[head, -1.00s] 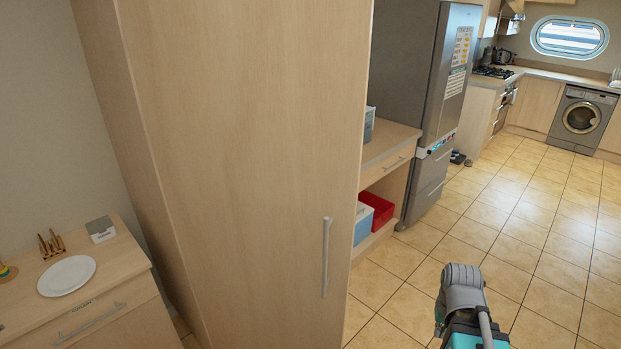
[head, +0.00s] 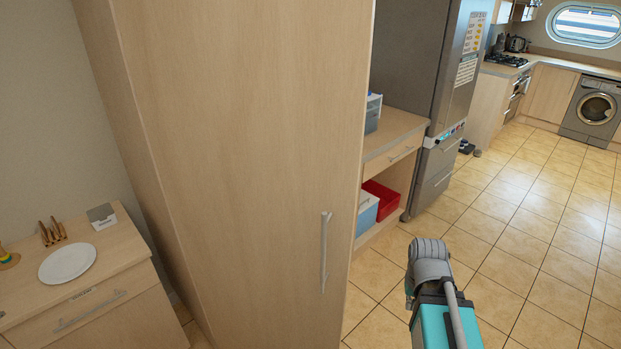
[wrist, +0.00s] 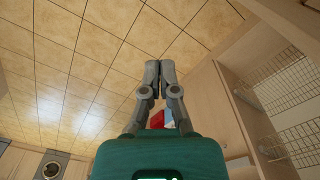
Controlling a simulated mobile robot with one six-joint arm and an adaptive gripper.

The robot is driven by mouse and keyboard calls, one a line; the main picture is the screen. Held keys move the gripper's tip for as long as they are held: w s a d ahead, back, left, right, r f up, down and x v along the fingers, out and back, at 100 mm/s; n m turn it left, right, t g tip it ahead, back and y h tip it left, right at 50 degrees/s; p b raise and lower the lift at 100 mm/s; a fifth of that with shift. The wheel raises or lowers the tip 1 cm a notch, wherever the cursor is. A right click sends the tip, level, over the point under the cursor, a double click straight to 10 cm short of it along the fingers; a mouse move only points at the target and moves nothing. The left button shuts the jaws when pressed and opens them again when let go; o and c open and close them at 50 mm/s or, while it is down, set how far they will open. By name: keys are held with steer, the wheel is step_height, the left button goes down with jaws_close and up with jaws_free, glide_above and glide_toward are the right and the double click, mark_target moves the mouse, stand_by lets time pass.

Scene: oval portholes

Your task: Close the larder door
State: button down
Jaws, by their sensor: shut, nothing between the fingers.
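The larder door (head: 250,150) is the tall pale wood panel in the middle of the head view. Its vertical metal handle (head: 325,250) is near its right edge. In the wrist view, the larder's wire baskets (wrist: 290,90) show at the right, so the door stands open. A wood panel at the upper right there seems to be the door (wrist: 290,20). My gripper (wrist: 160,70) has its fingertips together and holds nothing. It points over the floor, apart from the door. In the head view my arm's end is right of the handle; the fingertips are not visible.
A counter unit (head: 395,135) with a red box (head: 382,197) and a blue box (head: 366,212) stands beyond the door, beside the fridge (head: 452,130). A low cabinet with a white plate (head: 67,263) stands at the left.

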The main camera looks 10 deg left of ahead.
steer(key=w+d+r+n+t+h+b, duration=0.1)
steer(key=w+r+n+t+h+b, duration=0.1)
steer(key=w+t, duration=0.5)
steer(key=w+d+r+n+t+h+b, duration=0.1)
steer(key=w+d+r+t+h, duration=0.15)
steer(key=w, duration=0.85)
steer(key=w+a+r+n+t+b, duration=0.1)
steer(key=w+a+r+n+t, duration=0.3)
steer(key=w+a, duration=0.15)
steer(key=w+a+r+n+y+b, duration=0.1)
steer(key=a+n+y, duration=0.6)
steer(key=a+n, duration=0.2)
steer(key=w+a+r+n+y+b, duration=0.1)
steer(key=w+a+n+y+b, duration=0.1)
steer(key=a+n+y, duration=0.6)
steer(key=a+n+t, duration=0.1)
steer(key=a, duration=0.3)
steer(key=shift+a+r, duration=0.25)
steer(key=shift+a, duration=0.1)
steer(key=shift+w, duration=0.25)
